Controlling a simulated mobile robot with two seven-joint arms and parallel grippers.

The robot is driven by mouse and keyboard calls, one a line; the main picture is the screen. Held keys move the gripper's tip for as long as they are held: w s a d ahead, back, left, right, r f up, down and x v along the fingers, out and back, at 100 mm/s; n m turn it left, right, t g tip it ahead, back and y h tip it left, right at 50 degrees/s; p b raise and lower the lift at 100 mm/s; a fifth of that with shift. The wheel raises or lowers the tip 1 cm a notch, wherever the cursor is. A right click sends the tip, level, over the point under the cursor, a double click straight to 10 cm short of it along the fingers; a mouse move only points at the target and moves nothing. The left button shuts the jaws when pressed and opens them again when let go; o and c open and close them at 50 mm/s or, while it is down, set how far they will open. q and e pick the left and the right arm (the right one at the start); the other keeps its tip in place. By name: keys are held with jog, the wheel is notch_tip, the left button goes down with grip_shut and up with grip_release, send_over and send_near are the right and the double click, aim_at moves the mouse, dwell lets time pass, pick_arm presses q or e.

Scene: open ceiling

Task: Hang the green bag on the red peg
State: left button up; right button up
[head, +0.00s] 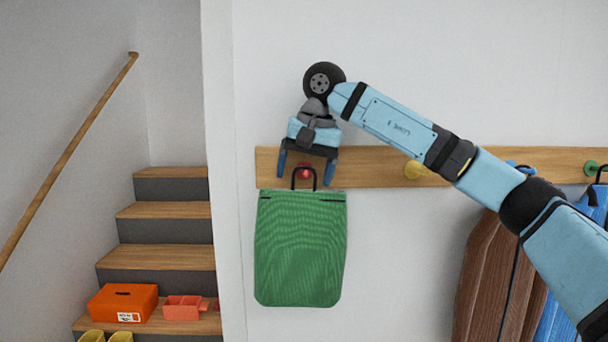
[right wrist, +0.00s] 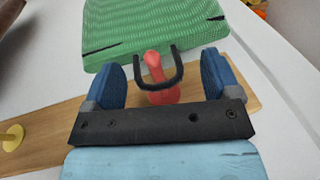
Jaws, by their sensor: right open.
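The green bag (head: 301,248) hangs flat against the wall under the red peg (head: 305,171), at the left end of the wooden rail. Its black handle loop goes around the red peg, as the right wrist view shows with the bag (right wrist: 150,30), the handle (right wrist: 177,72) and the peg (right wrist: 157,80). My right gripper (head: 304,180) is at the peg, with its blue fingers apart on either side of the handle. In the right wrist view the open fingers (right wrist: 170,78) touch neither handle nor peg. My left gripper is not in view.
The wooden rail (head: 375,172) also carries a yellow peg (head: 415,170) and a green peg (head: 591,171). A brown garment (head: 488,280) and a blue item (head: 590,210) hang at right. Stairs (head: 165,210) at left hold an orange box (head: 123,302) and a red tray (head: 183,308).

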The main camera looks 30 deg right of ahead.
jog(key=v, duration=1.3)
